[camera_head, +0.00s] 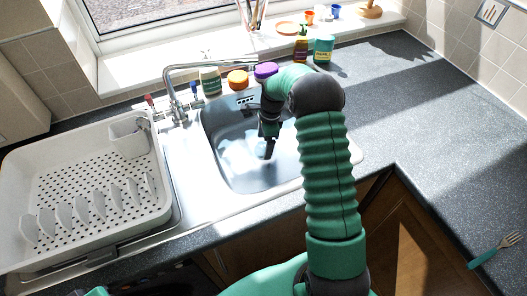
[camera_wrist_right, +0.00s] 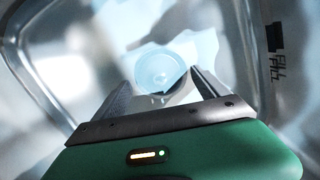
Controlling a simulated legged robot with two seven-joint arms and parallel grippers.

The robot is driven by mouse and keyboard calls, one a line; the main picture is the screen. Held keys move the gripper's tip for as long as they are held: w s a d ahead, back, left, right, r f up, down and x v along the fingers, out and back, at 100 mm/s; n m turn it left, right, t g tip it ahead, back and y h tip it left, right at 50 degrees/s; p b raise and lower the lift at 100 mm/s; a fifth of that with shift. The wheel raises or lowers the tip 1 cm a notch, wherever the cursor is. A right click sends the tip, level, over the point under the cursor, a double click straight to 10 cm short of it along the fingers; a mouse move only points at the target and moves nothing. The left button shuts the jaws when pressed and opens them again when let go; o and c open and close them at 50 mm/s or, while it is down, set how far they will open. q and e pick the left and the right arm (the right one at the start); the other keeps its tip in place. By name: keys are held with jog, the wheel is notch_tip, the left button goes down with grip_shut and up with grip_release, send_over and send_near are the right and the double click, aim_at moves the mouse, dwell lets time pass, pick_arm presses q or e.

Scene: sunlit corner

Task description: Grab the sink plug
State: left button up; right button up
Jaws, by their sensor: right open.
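The sink basin (camera_head: 235,165) is steel and sits in the counter. In the right wrist view a pale, bluish round disc (camera_wrist_right: 158,68), which looks like the sink plug, lies at the basin bottom. Its lower edge shows between the fingers of my right gripper (camera_wrist_right: 163,88). The fingers are apart, with nothing clearly held. In the head view my right gripper (camera_head: 268,148) points down inside the basin, and the plug is not clearly visible there. Glare hides how far the fingertips are from the disc and whether it sits in the drain. My left gripper is not seen.
A white dish rack (camera_head: 95,235) stands left of the basin. The tap (camera_head: 178,95) rises behind it. A fork (camera_head: 495,250) lies at right; the right counter is mostly clear.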

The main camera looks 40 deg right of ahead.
jog(key=shift+w+a+f, duration=0.1)
jog(key=shift+w+f, duration=0.1)
jog(key=shift+f, duration=0.95)
jog(key=shift+s+r, duration=0.1)
jog(key=c, duration=1.5)
jog(key=shift+r, duration=0.1)
